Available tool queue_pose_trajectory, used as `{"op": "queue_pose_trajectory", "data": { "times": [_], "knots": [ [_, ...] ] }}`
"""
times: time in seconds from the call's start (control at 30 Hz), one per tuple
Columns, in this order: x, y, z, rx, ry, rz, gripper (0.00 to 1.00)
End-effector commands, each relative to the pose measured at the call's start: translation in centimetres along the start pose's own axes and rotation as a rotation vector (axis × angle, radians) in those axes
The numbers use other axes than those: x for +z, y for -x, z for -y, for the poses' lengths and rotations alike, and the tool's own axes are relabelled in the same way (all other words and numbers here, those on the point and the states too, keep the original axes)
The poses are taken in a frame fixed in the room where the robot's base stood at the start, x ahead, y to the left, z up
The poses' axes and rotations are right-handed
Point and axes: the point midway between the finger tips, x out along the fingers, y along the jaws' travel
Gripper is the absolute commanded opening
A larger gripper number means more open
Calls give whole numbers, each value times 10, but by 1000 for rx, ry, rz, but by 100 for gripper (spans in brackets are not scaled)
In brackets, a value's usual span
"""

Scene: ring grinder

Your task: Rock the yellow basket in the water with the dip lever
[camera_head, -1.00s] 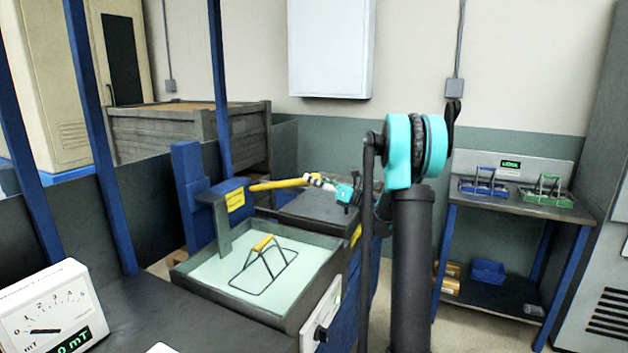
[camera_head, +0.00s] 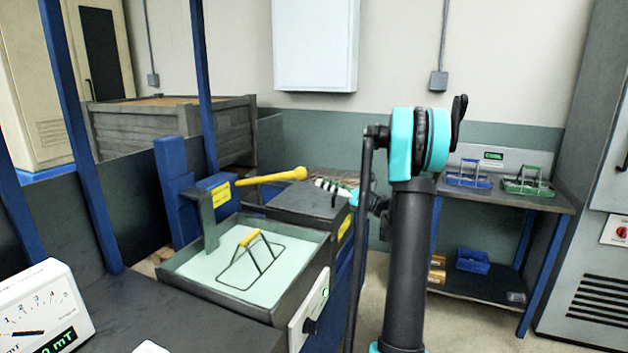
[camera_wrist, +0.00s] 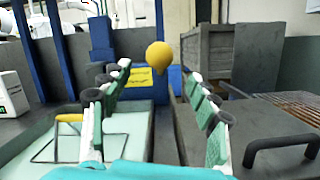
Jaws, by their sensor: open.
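The dip lever (camera_head: 270,177) is a yellow bar with a rounded knob, reaching right from a blue post beside the water tank (camera_head: 325,262). The basket (camera_head: 252,262) is a dark wire frame with a yellow handle, standing in the pale water; its lower part is hard to make out. My gripper (camera_head: 328,186) is open and empty, just right of the knob and apart from it. In the wrist view the lever's knob (camera_wrist: 159,55) faces me end-on, beyond and between the spread fingers of my gripper (camera_wrist: 157,74). The basket (camera_wrist: 70,140) shows there at lower left.
A dark box with a flat lid (camera_head: 310,203) sits right of the tank, under my gripper; its handle (camera_wrist: 285,145) shows in the wrist view. A meter (camera_head: 35,310) stands at lower left. Blue and green baskets rest on a bench (camera_head: 455,192) at right. Blue uprights stand at left.

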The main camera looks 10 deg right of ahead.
Motion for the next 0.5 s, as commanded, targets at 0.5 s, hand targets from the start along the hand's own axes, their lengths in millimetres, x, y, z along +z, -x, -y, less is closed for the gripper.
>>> {"op": "queue_pose_trajectory", "data": {
  "times": [0.5],
  "knots": [
    [0,17,0,1,0,0,60]
  ]
}}
